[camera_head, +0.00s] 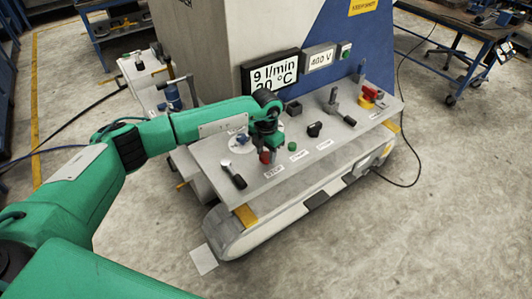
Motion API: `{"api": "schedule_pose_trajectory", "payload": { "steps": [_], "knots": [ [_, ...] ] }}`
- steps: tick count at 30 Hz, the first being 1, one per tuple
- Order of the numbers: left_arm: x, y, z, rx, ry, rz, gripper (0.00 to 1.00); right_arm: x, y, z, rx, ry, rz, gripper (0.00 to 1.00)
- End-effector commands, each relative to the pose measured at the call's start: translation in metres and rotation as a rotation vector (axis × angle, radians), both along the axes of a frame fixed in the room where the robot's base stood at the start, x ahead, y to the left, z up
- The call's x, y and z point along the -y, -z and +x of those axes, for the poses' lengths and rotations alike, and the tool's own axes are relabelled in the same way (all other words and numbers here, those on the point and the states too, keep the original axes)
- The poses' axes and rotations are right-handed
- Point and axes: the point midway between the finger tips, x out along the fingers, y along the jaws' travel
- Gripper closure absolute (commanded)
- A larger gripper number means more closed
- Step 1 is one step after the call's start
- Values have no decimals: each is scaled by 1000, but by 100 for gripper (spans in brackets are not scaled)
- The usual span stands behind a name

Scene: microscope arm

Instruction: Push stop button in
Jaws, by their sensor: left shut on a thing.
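The red stop button (265,157) shows on the sloped grey panel (345,150), just behind a white label (273,172) that appears to read STOP. My left gripper (266,146) is directly above it and looks shut on it. The gripper hides the top of the button, so how deep it sits cannot be seen. My right gripper is not in view.
A green button (292,146) and a black knob (314,129) sit right of the stop button. A black-handled lever (236,176) is at its left. Levers and a red-and-yellow switch (371,94) stand farther right. Displays (273,75) rise behind.

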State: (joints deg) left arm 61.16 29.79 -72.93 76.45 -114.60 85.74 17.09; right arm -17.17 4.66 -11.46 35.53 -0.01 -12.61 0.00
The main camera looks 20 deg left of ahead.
Motion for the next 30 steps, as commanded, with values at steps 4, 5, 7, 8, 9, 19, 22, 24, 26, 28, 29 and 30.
{"api": "schedule_pose_trajectory", "payload": {
  "steps": [4,5,7,8,9,19,22,24,26,28,29,30],
  "knots": [
    [0,3,-2,-6,1,2,56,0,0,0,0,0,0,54],
    [0,4,-2,-7,1,2,50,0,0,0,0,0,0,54],
    [0,3,-2,-6,1,2,37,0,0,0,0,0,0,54],
    [0,3,-2,-6,1,2,37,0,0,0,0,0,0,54],
    [0,3,-2,-6,1,2,37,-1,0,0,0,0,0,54],
    [0,-6,0,-1,1,0,37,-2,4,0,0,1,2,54],
    [0,-21,0,0,1,0,37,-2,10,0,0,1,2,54],
    [0,-35,0,1,0,0,37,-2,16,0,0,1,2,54],
    [0,-50,0,1,2,0,37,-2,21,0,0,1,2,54],
    [0,-66,0,1,2,0,37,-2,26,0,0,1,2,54],
    [0,-73,0,1,2,0,37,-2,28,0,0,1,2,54],
    [0,-82,0,0,1,1,37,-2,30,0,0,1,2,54]
  ]
}}
